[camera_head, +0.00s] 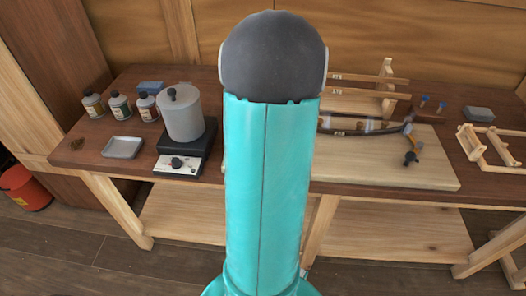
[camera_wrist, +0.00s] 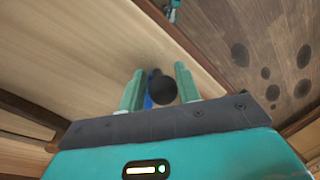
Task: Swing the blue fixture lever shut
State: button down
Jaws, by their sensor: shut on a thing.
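My gripper (camera_wrist: 159,72) shows in the wrist view, its two pale green fingers on either side of a round black knob (camera_wrist: 163,88). A strip of the blue lever (camera_wrist: 148,102) shows beside the knob, close to the left finger. The jaws are shut on the lever at its knob. Most of the lever and its pivot are hidden by the gripper. In the head view my arm covers the gripper. The pale fixture board (camera_head: 390,177) lies on the bench at right, with a dark curved strip (camera_head: 350,131) across its back part.
A hotplate (camera_head: 178,163) with a grey pot (camera_head: 182,117), several bottles (camera_head: 120,106) and a metal tray (camera_head: 123,147) stand on the bench at left. A wooden frame (camera_head: 487,148) lies at right.

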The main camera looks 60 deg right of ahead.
jog(key=shift+s+d+n, duration=0.35)
jog(key=shift+d+n, duration=0.2)
jog(key=shift+n, duration=0.1)
jog(key=shift+s+d+n, duration=0.3)
jog(key=shift+d+n, duration=0.25)
jog(key=shift+n, duration=0.1)
jog(key=c, duration=1.1)
grip_release()
jog(key=d+r, duration=0.1)
jog(key=r, duration=0.8)
jog(key=d+r, duration=0.1)
jog(key=r, duration=0.3)
jog(key=shift+s+d+r, duration=0.15)
jog(key=shift+d+r, duration=0.15)
